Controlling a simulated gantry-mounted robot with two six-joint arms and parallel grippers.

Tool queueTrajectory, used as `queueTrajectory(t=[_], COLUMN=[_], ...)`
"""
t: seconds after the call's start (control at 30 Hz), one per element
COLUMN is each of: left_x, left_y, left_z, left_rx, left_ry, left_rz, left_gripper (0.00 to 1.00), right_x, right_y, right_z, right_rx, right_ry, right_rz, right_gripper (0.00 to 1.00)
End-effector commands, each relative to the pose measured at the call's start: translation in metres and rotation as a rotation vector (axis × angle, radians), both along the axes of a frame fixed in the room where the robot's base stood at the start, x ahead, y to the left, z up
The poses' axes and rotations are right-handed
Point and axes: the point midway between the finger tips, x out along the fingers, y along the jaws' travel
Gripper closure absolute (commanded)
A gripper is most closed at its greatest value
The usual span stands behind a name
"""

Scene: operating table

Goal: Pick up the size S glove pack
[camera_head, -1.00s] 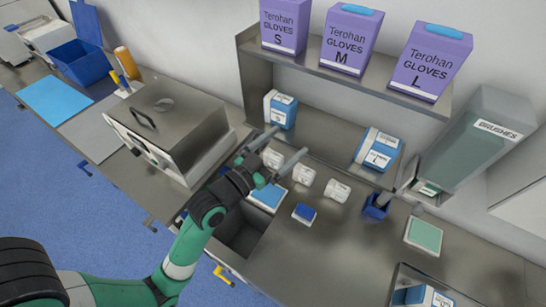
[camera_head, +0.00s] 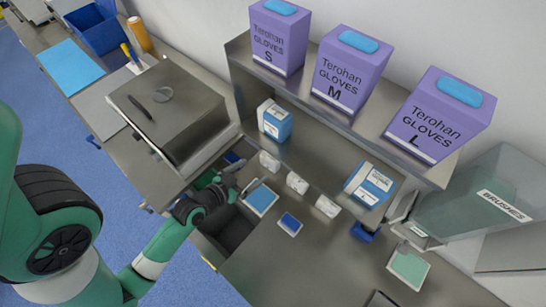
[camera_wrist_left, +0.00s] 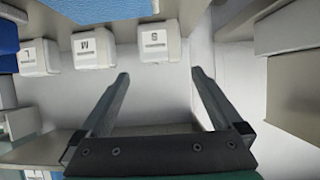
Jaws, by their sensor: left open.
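The size S pack is a small white block marked S in the left wrist view (camera_wrist_left: 155,42); in the head view it is the leftmost white block (camera_head: 269,162) below the shelf. My left gripper (camera_head: 243,174) is open and empty, close to it. In the left wrist view the S pack lies just beyond the gap between the fingertips (camera_wrist_left: 160,73), not between the fingers. White packs marked M (camera_wrist_left: 94,47) and L (camera_wrist_left: 39,57) stand beside it. A purple glove box marked S (camera_head: 278,38) stands on the upper shelf. My right gripper is out of view.
Purple M (camera_head: 345,72) and L (camera_head: 438,115) glove boxes stand on the shelf (camera_head: 380,132). Blue-white boxes stand beneath at left (camera_head: 274,121) and right (camera_head: 368,185). A metal box (camera_head: 168,105) and an open bin (camera_head: 222,230) flank my left arm.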

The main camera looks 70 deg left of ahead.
Motion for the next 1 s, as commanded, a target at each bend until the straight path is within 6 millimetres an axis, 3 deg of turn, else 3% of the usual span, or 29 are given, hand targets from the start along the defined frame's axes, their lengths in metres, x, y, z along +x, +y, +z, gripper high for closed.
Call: queueTrajectory(t=[0.2,0.47,0.77,1.0], left_x=[0.035,0.046,0.082,0.085], left_y=[0.017,0.023,0.043,0.044], left_z=[-0.018,-0.023,-0.041,-0.042], left_rx=[0.001,0.001,0.001,0.001], left_ry=[-0.004,-0.004,-0.005,-0.004], left_rz=[-0.002,-0.001,-0.002,-0.001], left_gripper=[0.0,0.0,0.0,0.0], right_x=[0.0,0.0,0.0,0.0], right_y=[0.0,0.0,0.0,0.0], right_z=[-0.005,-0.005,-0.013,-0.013], right_rx=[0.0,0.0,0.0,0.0], right_ry=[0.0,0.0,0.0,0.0], right_rz=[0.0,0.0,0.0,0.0], right_gripper=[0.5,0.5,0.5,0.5])
